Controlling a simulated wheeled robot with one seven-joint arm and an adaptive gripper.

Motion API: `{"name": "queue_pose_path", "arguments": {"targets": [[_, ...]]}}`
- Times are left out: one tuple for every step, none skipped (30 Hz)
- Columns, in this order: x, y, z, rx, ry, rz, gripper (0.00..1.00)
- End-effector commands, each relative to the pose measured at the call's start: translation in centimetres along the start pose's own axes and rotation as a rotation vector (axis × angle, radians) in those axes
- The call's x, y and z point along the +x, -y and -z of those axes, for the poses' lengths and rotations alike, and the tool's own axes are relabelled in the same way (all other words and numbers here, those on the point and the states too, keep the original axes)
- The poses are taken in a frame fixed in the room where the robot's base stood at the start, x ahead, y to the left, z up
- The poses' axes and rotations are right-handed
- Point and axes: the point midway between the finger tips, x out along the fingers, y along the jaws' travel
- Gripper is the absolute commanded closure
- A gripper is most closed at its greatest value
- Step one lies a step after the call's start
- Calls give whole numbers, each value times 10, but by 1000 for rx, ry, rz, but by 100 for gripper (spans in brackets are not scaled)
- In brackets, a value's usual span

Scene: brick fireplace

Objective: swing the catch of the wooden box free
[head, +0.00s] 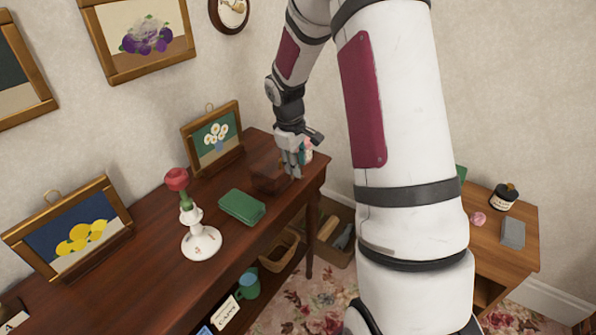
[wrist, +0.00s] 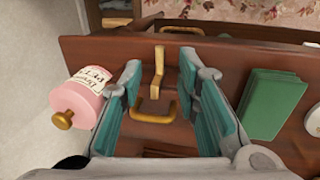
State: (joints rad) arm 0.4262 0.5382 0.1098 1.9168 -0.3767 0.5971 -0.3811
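The wooden box (head: 268,180) is small and dark brown and sits near the right end of the long table, partly behind my gripper in the head view. In the wrist view the box (wrist: 142,134) lies below my gripper, with a brass handle (wrist: 153,114) on it. The brass catch (wrist: 158,72) is a narrow bent strip beyond the handle, between my fingertips. My gripper (head: 292,174) is open over the box, and its teal-padded fingers also show in the wrist view (wrist: 160,64), one on each side of the catch. I cannot tell whether either finger touches it.
A pink bottle (wrist: 82,97) with a gold knob stands close left of my fingers in the wrist view. A green case (head: 242,206) lies on the table (head: 140,262) near the box, with a candlestick (head: 201,240) beyond it. Framed pictures stand along the wall.

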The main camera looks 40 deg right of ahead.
Motion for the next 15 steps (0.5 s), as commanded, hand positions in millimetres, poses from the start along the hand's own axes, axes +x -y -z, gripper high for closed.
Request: {"name": "queue_pose_path", "arguments": {"targets": [[9, 1, 0, 0, 2, 2, 70], [14, 1, 0, 1, 2, 2, 70], [19, 1, 0, 1, 2, 2, 70], [22, 0, 0, 1, 1, 1, 70], [24, 0, 0, 1, 1, 1, 70], [28, 0, 0, 0, 1, 1, 70], [30, 0, 0, 0, 1, 1, 70], [32, 0, 0, 0, 1, 1, 70], [33, 0, 0, -1, 0, 1, 70], [34, 0, 0, -1, 0, 0, 70], [35, 0, 0, 0, -1, 0, 70], [35, 0, 0, 0, -1, 0, 70], [35, 0, 0, 0, -1, 0, 70], [35, 0, 0, 0, -1, 0, 70], [35, 0, 0, 0, -1, 0, 70]]}}
